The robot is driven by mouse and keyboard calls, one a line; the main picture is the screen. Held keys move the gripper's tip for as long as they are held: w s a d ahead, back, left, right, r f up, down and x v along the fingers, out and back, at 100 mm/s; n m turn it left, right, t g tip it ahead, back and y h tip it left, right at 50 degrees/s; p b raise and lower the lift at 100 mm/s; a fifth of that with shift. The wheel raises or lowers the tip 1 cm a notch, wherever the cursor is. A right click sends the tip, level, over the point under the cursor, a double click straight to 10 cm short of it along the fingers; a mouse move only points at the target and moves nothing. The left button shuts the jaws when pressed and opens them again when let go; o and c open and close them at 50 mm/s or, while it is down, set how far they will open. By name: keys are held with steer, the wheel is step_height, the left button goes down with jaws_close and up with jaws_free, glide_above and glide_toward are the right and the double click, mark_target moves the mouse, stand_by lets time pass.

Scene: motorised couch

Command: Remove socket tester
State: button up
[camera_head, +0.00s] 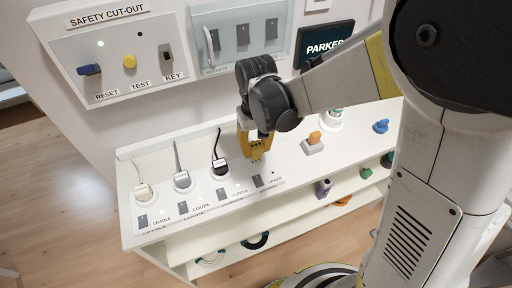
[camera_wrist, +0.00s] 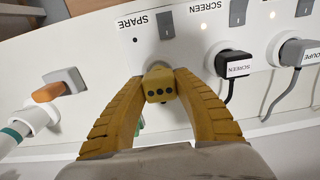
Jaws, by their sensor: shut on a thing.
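The socket tester (camera_wrist: 159,84) is a small yellow block with dark dots on its face. In the wrist view it sits between my gripper's fingertips (camera_wrist: 160,92), at the socket beside the SPARE label (camera_wrist: 131,23). My yellow-fingered gripper is shut on it. In the head view my gripper (camera_head: 250,142) points down at the shelf top, with the tester (camera_head: 256,152) at its tips. The socket behind the tester is mostly hidden, so I cannot tell whether the tester is seated or just clear of it.
The black SCREEN plug (camera_head: 220,167), grey LOUPE plug (camera_head: 182,179) and white CRADLE plug (camera_head: 143,190) stand in a row at left. A grey block with an orange top (camera_head: 314,143) stands to the right. The SAFETY CUT-OUT panel (camera_head: 118,50) is on the wall behind.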

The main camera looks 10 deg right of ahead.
mark_target(257, 145)
steer(key=shift+r, duration=0.4)
step_height(257, 145, up, 7)
steer(key=p, duration=0.5)
steer(key=shift+d, duration=0.1)
